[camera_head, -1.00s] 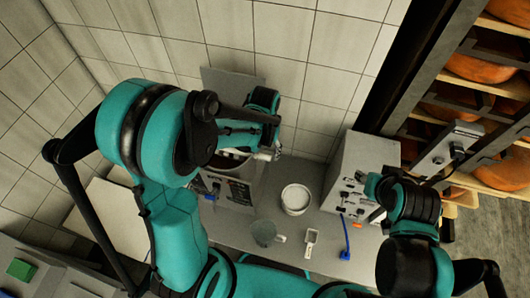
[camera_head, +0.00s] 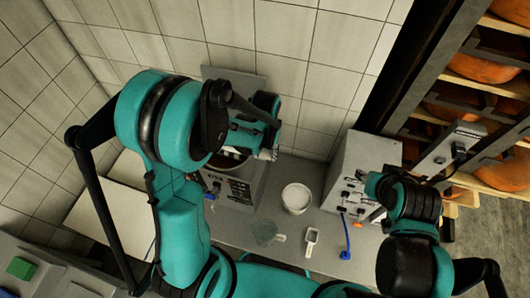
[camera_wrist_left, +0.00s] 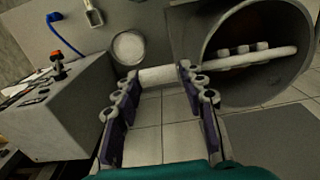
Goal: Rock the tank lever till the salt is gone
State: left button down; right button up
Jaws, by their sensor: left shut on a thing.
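The grey tank (camera_head: 240,192) stands against the tiled wall, partly behind my left arm. In the left wrist view its round open mouth (camera_wrist_left: 222,98) shows a dark inside, with a pale lever (camera_wrist_left: 158,76) running into it and several short pegs on its inner part. My left gripper (camera_wrist_left: 157,75) is shut on the lever's outer end, beside the mouth; in the head view the gripper (camera_head: 268,150) is mostly behind its arm. I cannot make out salt in the tank. My right gripper (camera_head: 372,184) is by the grey control box; its fingers are unclear.
A white round tub (camera_head: 296,198) stands on the bench, with a clear jug (camera_head: 266,232) and a white scoop (camera_head: 311,240) in front. The grey control box (camera_head: 355,165) with a blue cable (camera_head: 346,238) is at right. Shelves of cheese wheels (camera_head: 475,110) stand beyond.

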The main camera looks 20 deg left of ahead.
pick_arm(q)
jog(key=w+b, duration=0.8)
jog(key=w, duration=0.5)
jog(key=shift+w+d+f, duration=0.35)
jog(key=shift+d+f, duration=0.05)
jog(key=shift+f, duration=0.05)
jog(key=c, duration=1.1)
grip_release()
jog(key=shift+o, duration=0.7)
jog(key=shift+w+f, duration=0.1)
jog(key=shift+w, duration=0.1)
notch_tip(320, 180, up, 12)
